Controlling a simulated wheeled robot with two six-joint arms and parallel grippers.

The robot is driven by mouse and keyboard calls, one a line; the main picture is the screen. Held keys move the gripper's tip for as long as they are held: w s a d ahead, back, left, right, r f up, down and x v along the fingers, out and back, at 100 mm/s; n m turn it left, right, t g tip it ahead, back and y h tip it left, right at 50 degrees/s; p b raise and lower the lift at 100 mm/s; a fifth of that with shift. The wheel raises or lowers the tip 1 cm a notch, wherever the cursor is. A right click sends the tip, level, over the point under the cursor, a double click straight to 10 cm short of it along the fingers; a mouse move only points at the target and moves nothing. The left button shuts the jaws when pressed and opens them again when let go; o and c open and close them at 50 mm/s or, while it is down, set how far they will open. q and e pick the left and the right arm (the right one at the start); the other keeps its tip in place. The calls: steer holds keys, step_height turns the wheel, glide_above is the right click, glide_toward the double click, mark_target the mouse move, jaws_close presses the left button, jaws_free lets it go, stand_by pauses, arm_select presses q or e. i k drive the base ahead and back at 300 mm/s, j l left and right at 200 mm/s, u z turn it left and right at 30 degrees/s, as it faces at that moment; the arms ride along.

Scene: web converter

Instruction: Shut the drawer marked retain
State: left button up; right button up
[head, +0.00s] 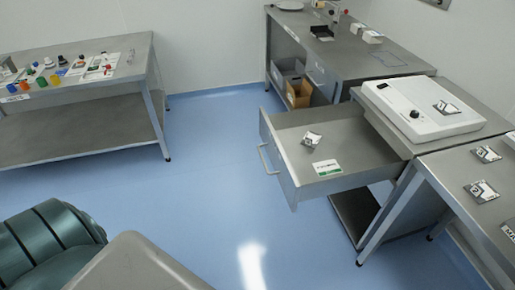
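A grey metal drawer (345,182) stands pulled far out of the bench under the white device, right of the middle. Its front panel (277,160) faces left and carries a bar handle (266,158). Inside lie a small silver-and-white packet (311,140) and a white card with a green band (327,168). The writing on the card is too small to read, and I cannot make out the word retain. Neither of my grippers is in view.
A white device (420,108) with a packet on it sits above the drawer. A side table (480,190) stands at the right. A bench with bins (298,92) is behind, and a cluttered table (80,75) is at the left. Blue floor (205,170) before the handle is clear.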

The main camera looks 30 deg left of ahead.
mark_target(366, 153)
steer(key=i+j+u, duration=0.1)
steer(key=i+u, duration=0.25)
steer(key=u, duration=0.15)
steer(key=i+l+u, duration=0.1)
steer(key=i+u, duration=0.35)
steer(key=k, duration=0.1)
